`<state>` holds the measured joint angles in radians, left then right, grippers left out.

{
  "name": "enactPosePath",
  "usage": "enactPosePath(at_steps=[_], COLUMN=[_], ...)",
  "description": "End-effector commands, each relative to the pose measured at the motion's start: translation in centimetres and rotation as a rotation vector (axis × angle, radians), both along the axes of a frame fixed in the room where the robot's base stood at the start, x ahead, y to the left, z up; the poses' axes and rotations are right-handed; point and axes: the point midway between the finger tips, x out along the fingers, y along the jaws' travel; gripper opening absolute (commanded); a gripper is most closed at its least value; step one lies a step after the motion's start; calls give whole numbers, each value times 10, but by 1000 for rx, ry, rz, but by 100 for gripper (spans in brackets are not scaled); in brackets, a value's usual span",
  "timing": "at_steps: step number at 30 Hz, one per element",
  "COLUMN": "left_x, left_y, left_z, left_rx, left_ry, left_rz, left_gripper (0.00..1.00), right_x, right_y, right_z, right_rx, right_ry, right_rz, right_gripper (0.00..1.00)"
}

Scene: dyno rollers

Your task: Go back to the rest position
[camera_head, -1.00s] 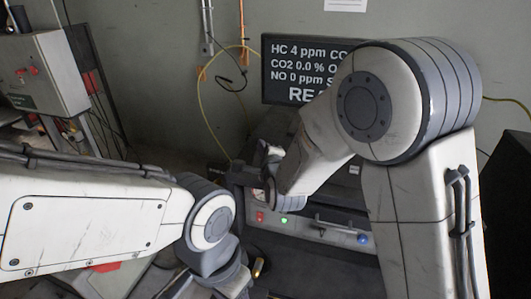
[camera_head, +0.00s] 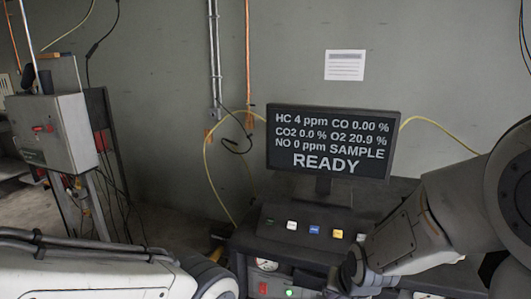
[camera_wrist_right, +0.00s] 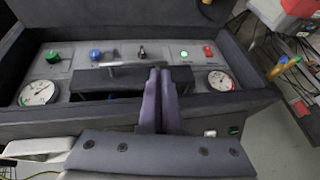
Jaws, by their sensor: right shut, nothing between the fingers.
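My right arm (camera_head: 410,235) comes in from the right in the head view, bent over the console. Its gripper is hidden there below the wrist. In the right wrist view my right gripper (camera_wrist_right: 159,85) is shut and empty, its two dark fingers together in front of the console's handle (camera_wrist_right: 122,65). My left arm (camera_head: 90,273) lies along the bottom left of the head view. My left gripper is out of view.
The console (camera_head: 258,247) carries several buttons and, in the right wrist view, two gauges (camera_wrist_right: 220,80) and coloured knobs (camera_wrist_right: 96,54). A monitor (camera_head: 333,140) reading READY stands behind it. A grey box (camera_head: 55,130) on a stand is at the left.

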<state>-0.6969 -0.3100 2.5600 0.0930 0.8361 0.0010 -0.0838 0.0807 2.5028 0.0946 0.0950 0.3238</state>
Motion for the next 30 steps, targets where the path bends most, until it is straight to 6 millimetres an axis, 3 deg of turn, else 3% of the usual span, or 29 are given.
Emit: enactPosePath(at_steps=[10,20,26,30], left_x=[0,0,0,0], left_y=[0,0,0,0], left_z=[0,-20,-34,-46], left_rx=[0,0,0,0], left_ry=[0,0,0,0], left_rz=[0,0,0,0], left_gripper=[50,50,50,50], right_x=[-71,-100,-135,-170], right_y=[-34,29,67,92], right_z=[-9,-9,-8,-7], right_rx=[-160,-163,-167,-175], right_ry=[224,257,289,320], right_rz=[308,522,690,836], right_gripper=[0,0,0,0])
